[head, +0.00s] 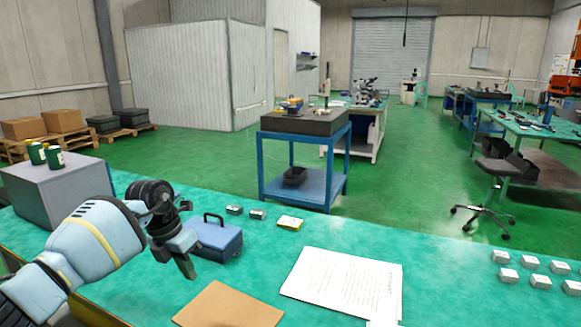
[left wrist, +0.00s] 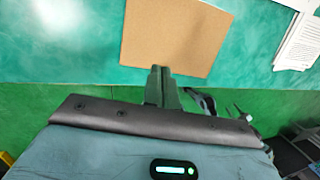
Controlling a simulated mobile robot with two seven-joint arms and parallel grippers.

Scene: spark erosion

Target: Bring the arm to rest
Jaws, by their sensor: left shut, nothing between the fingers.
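My left arm comes in from the left in the head view, and its gripper (head: 187,262) hangs above the green bench top. The gripper is shut and empty. In the left wrist view the shut fingers (left wrist: 160,72) show side by side in front of the brown sheet (left wrist: 180,35), apart from it as far as I can tell. In the head view the brown sheet (head: 228,306) lies at the front of the bench, right of the gripper. A blue box with a handle (head: 215,240) stands just behind the gripper. My right gripper is in neither view.
White printed papers (head: 345,284) lie right of the brown sheet. A grey block (head: 55,190) with green cans (head: 55,158) stands at the left. Small grey blocks (head: 508,275) lie at the right, and a yellow-white box (head: 289,223) at the back edge. The bench (head: 440,290) is clear between them.

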